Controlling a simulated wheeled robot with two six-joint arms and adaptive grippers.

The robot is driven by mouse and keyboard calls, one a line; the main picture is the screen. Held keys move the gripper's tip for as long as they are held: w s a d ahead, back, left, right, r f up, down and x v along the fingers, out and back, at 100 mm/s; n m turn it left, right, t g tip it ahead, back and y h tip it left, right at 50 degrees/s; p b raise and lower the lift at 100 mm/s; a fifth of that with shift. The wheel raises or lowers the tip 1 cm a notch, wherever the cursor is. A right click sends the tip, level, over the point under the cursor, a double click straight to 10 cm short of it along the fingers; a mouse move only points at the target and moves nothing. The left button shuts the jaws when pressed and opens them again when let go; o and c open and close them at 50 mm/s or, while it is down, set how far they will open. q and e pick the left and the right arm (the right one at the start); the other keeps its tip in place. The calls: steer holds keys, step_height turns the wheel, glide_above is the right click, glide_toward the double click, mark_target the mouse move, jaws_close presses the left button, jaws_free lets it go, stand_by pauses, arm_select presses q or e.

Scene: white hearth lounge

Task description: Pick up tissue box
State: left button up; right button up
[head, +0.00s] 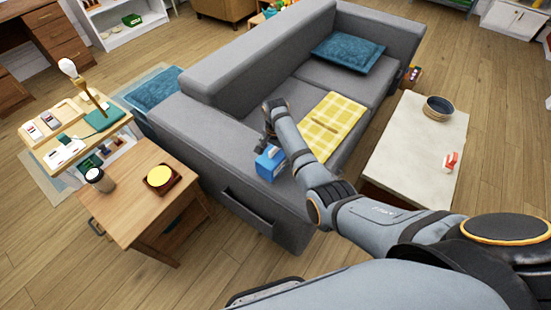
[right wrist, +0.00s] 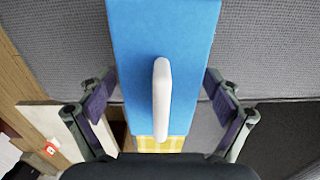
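My right gripper (head: 264,146) is at the box. In the wrist view its fingers (right wrist: 158,98) are spread on either side of the box, and neither clearly presses on it. The gripper hides part of the box in the head view. My left gripper is not in view.
A yellow checked cloth (head: 334,122) lies on the sofa (head: 215,135) beside the box. A pale table (head: 412,130) with a bowl (head: 438,108) stands to the right. A wooden side table (head: 130,207) with a cup (head: 100,180) is at left.

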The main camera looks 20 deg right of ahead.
mark_target(275, 148)
steer(key=c, duration=1)
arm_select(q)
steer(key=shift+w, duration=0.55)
arm_select(e)
step_height(275, 148, up, 3)
steer(key=shift+w+r+p, duration=0.1)
steer(key=shift+r+p, duration=0.05)
steer(key=shift+p, duration=0.15)
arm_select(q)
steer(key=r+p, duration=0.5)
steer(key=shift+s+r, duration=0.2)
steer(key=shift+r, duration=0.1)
arm_select(e)
steer(key=s+d+r, duration=0.1)
steer(key=s+r, duration=0.2)
steer(key=s, duration=0.1)
steer(key=s+d+r, duration=0.2)
steer(key=s+r, duration=0.1)
steer(key=s, duration=0.2)
steer(key=s+d+r, duration=0.1)
steer(key=s+r, duration=0.2)
steer(key=s, duration=0.1)
steer(key=shift+s+d+r, duration=0.2)
steer(key=shift+d+r, duration=0.1)
steer(key=shift+r, duration=0.05)
